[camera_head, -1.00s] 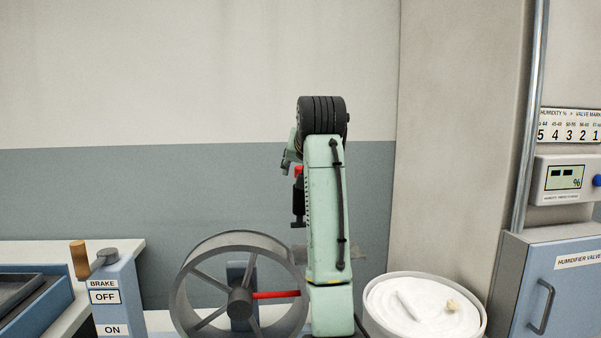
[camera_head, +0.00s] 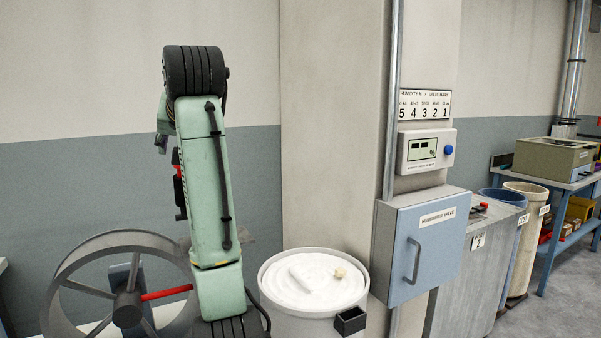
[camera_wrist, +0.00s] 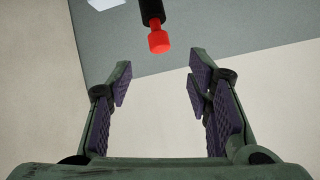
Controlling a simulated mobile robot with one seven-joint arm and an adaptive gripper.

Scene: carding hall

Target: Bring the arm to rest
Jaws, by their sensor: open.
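My arm stands folded upright at the left of the head view, in front of a grey spoked wheel with a red bar. My gripper (camera_wrist: 158,85) shows in the wrist view with its two padded fingers wide apart and nothing between them. Beyond the fingertips, a black rod with a red tip (camera_wrist: 158,40) shows at the top of the wrist view. The gripper's fingers cannot be made out in the head view.
The spoked wheel (camera_head: 66,276) is close beside my arm. A white-filled round drum (camera_head: 275,312) stands right of it. A blue humidifier valve cabinet (camera_head: 390,262) hangs under a humidity meter (camera_head: 413,166). Bins and a blue bench (camera_head: 568,183) stand farther right, with bare floor in front.

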